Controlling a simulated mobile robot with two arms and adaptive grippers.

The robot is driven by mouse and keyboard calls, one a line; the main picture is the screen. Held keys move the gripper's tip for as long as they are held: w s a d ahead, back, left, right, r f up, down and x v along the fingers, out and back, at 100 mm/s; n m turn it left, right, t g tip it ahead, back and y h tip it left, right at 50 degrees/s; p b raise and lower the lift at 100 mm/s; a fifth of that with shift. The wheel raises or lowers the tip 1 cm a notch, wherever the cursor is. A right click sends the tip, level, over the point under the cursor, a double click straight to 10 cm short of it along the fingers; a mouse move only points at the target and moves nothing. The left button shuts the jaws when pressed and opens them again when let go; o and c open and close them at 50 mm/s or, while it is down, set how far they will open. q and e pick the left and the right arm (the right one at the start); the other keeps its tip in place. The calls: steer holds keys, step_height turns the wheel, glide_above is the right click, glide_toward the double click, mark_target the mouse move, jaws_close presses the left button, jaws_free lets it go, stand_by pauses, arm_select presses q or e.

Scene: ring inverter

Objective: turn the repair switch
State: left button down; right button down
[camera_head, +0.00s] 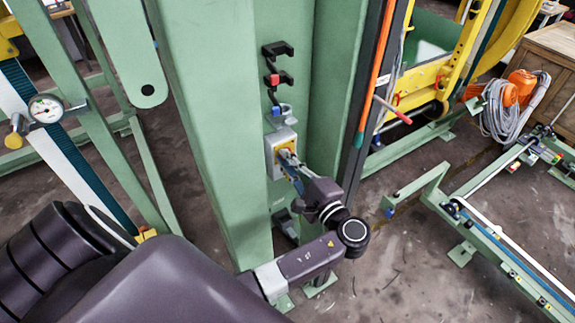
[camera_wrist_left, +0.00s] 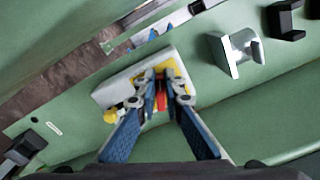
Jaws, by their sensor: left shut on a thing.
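The repair switch is a grey box with a yellow face (camera_head: 272,155), mounted on the green column. In the left wrist view the box (camera_wrist_left: 105,95) shows pale grey, with a red knob (camera_wrist_left: 161,98) in the middle of its yellow plate. My left gripper (camera_head: 286,158) reaches the face of the box from the front right. In the left wrist view its two fingers (camera_wrist_left: 162,86) stand on either side of the red knob and are shut on it. The fingertips partly hide the knob and plate. My right gripper is in neither view.
Black hooks (camera_head: 277,63) and a metal bracket (camera_head: 281,110) stick out of the green column (camera_head: 210,120) above the box. An orange-handled tool (camera_head: 376,70) hangs to the right. A low green frame (camera_head: 420,187) stands on the floor at right.

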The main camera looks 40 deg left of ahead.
arm_select(q)
steer(key=shift+s+f+n+b, duration=0.1)
steer(key=shift+f+n+b, duration=0.15)
steer(key=shift+n+b, duration=1.05)
steer(key=shift+f+n+b, duration=0.25)
steer(key=shift+n+b, duration=0.95)
steer(key=shift+b, duration=0.15)
steer(key=c, duration=2)
jaws_free()
steer(key=shift+c, duration=0.2)
steer(key=v, duration=0.7)
steer(key=shift+d, duration=0.25)
